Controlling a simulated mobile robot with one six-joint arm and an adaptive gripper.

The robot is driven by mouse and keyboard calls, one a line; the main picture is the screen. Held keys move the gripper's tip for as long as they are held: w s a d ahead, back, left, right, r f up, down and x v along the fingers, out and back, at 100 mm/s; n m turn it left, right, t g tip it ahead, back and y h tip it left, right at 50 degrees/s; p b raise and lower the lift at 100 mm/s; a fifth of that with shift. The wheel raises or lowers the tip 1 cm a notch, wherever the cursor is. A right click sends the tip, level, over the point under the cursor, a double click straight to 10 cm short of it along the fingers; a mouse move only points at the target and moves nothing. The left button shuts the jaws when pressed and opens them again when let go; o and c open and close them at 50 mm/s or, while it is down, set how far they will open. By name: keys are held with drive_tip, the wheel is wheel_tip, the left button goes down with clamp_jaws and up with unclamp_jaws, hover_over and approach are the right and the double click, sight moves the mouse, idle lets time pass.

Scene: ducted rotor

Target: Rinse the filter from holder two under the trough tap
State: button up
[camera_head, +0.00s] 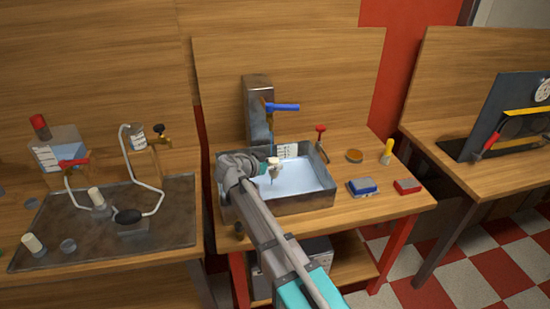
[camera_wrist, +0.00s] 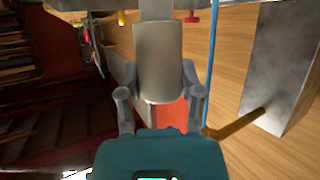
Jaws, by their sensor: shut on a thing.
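My gripper (camera_wrist: 160,98) is shut on a pale grey cylinder, the filter (camera_wrist: 158,60), between its two fingers in the wrist view. In the head view my gripper (camera_head: 266,168) is over the metal trough (camera_head: 305,203), with a small whitish part of the filter (camera_head: 273,161) showing; my wrist hides the trough's left side. The trough holds pale blue water. The tap (camera_head: 258,115) is a grey column with a blue lever behind the trough. The tap's brass part (camera_wrist: 238,124) shows right of the filter, apart from it.
A blue-and-white block (camera_head: 363,187), a red block (camera_head: 407,187) and a yellow-topped bottle (camera_head: 387,152) stand right of the trough. A red-handled item (camera_head: 320,136) is at its back right. The left bench carries a dark tray (camera_head: 165,222) with white cylinders and tubing.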

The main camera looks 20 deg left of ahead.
drive_tip(key=shift+s+d, duration=0.15)
drive_tip(key=shift+s, duration=0.35)
drive_tip(key=shift+s+d, duration=0.15)
drive_tip(key=shift+s, duration=0.35)
drive_tip(key=shift+s+r, duration=0.1)
drive_tip(key=shift+r, duration=0.05)
idle(0.9)
drive_tip(key=s+d+r+p, duration=0.1)
drive_tip(key=s+r+p, duration=0.2)
drive_tip(key=s+p, duration=0.1)
drive_tip(key=shift+s+d+r, duration=0.2)
drive_tip(key=shift+s+r, duration=0.1)
drive_tip(key=shift+r, duration=0.1)
idle(0.3)
idle(0.5)
drive_tip(key=shift+r+p, duration=0.55)
